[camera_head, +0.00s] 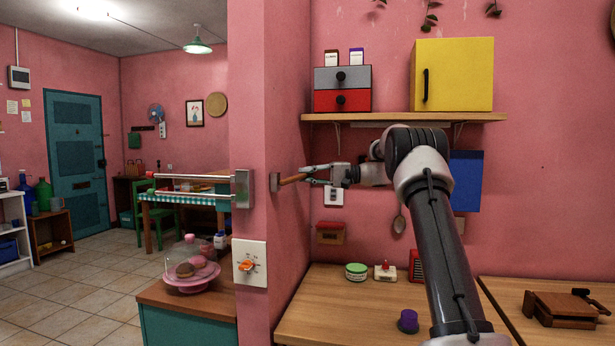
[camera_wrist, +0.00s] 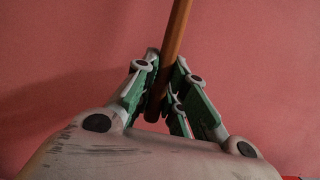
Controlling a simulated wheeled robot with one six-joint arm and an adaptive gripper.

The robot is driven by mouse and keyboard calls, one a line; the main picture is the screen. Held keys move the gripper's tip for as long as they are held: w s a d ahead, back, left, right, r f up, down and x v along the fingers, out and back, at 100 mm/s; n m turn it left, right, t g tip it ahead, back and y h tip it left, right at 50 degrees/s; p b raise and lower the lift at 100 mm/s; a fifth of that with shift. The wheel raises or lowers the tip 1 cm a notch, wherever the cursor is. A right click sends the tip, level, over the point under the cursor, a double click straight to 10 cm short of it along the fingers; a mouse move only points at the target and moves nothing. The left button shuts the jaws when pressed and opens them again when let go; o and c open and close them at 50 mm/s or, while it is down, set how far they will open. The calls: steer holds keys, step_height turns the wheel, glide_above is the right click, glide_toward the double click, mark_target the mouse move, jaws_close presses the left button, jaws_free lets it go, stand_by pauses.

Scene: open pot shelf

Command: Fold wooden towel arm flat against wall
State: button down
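The wooden towel arm (camera_head: 291,180) is a short brown rod. It sticks out to the right from a small metal bracket (camera_head: 275,182) on the pink wall. In the wrist view the rod (camera_wrist: 178,40) runs down from the top edge, slightly tilted, and its free end lies between the fingers. My gripper (camera_head: 309,175) is at the rod's free end, left of my wrist. In the wrist view the fingers of my gripper (camera_wrist: 168,75) are closed in close on both sides of the rod. The bracket is out of the wrist view.
Metal rails (camera_head: 190,194) on a bracket plate (camera_head: 243,188) stick out left of the wall corner. A wall plate with an orange knob (camera_head: 249,264) is below. A shelf (camera_head: 390,117) is above my arm, a wooden counter (camera_head: 330,312) below.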

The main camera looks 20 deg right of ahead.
steer(key=c, duration=1.4)
jaws_free()
steer(key=shift+c, duration=0.2)
steer(key=v, duration=1.2)
